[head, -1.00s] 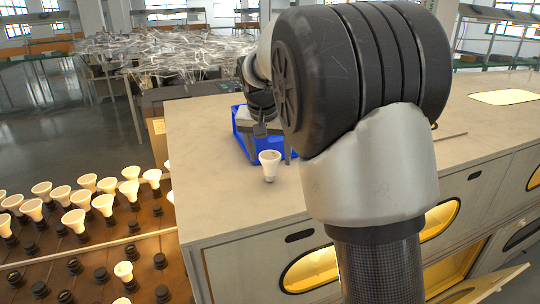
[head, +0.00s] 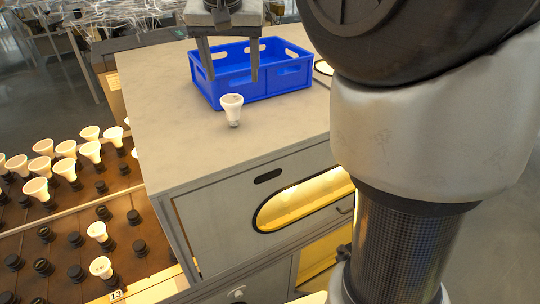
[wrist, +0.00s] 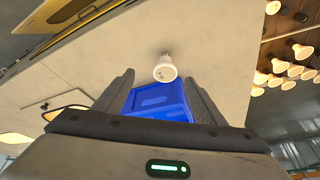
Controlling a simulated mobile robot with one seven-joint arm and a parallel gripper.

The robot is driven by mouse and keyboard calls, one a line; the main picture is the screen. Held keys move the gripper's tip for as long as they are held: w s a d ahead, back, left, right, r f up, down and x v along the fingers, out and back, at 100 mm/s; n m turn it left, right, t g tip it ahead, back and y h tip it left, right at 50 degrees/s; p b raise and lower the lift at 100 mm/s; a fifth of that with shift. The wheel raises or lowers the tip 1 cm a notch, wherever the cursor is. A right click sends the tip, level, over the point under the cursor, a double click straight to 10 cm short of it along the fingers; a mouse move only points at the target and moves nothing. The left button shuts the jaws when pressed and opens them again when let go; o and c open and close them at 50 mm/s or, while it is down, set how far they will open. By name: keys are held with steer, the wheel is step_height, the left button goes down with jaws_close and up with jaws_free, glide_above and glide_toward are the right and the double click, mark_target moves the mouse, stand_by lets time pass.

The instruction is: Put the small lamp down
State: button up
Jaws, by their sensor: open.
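The small lamp (head: 232,108) is a white reflector bulb with a grey base. It stands upright, base down, on the grey bench top, in front of the blue crate. It also shows in the wrist view (wrist: 165,68), beyond my fingertips and between their lines. My gripper (head: 230,77) is open and empty, its two fingers pointing down above and behind the lamp, apart from it. In the wrist view my gripper (wrist: 160,80) has its fingers spread wide with nothing between them.
The blue crate (head: 285,88) stands on the bench (head: 165,120) just behind the lamp. To the left, a lower brown rack (head: 75,225) holds several lit lamps and dark sockets. The bench top left of the lamp is clear. A cabinet with yellow-lit windows is below.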

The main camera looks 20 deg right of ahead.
steer(key=s+d+f+n+y, duration=0.1)
steer(key=s+d+f+n, duration=0.1)
steer(key=s, duration=1.3)
steer(key=shift+f+t, duration=0.35)
steer(key=shift+t, duration=0.05)
steer(key=shift+o, duration=0.5)
steer(key=s+f+n, duration=0.2)
steer(key=s+f, duration=0.4)
steer(key=s, duration=0.4)
steer(key=shift+f+t, duration=0.3)
steer(key=shift+f, duration=0.1)
step_height(320, 180, up, 13)
steer(key=m+g+h+b, duration=0.2)
steer(key=m+b, duration=0.2)
steer(key=b, duration=0.1)
glide_above(231, 99)
steer(key=s+a, duration=0.3)
steer(key=s, duration=0.3)
steer(key=b+x, duration=0.1)
steer(key=x, duration=1)
steer(key=w+b+x, duration=0.1)
steer(key=x, duration=0.5)
steer(key=shift+r+b, duration=0.2)
steer(key=shift+b, duration=0.15)
steer(key=shift+r+m+t, duration=0.1)
steer(key=shift+m+t, duration=0.2)
steer(key=c, duration=1.3)
